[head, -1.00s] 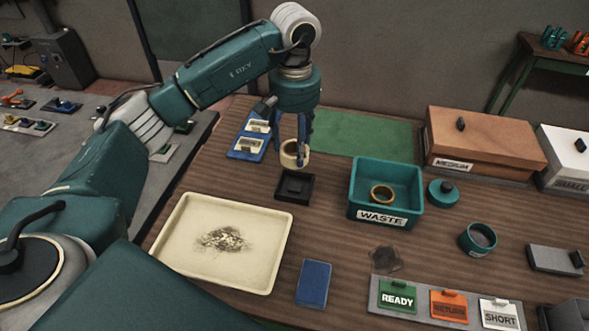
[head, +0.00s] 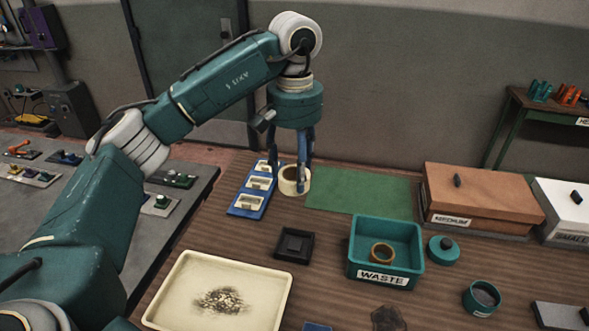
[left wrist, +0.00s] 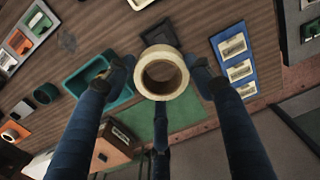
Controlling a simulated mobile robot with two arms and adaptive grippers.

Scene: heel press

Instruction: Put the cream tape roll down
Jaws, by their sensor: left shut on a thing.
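The cream tape roll (head: 288,187) is held by my left gripper (head: 297,184), whose blue fingers close around it. In the head view it shows in front of the gap between a blue tray with cream-framed slots (head: 246,203) and a green mat (head: 360,192). In the left wrist view the roll (left wrist: 162,93) sits between the fingertips, its hole facing the camera, with the tabletop behind it. It looks raised, but its height is hard to tell. My right gripper is not in view.
A black square holder (head: 294,258) stands nearer than the roll. A teal WASTE bin (head: 362,272) with a tan ring inside is to its right. A cream tray (head: 180,310) with dark debris lies in front. A brown MEDIUM box (head: 490,190) stands at right. The green mat looks bare.

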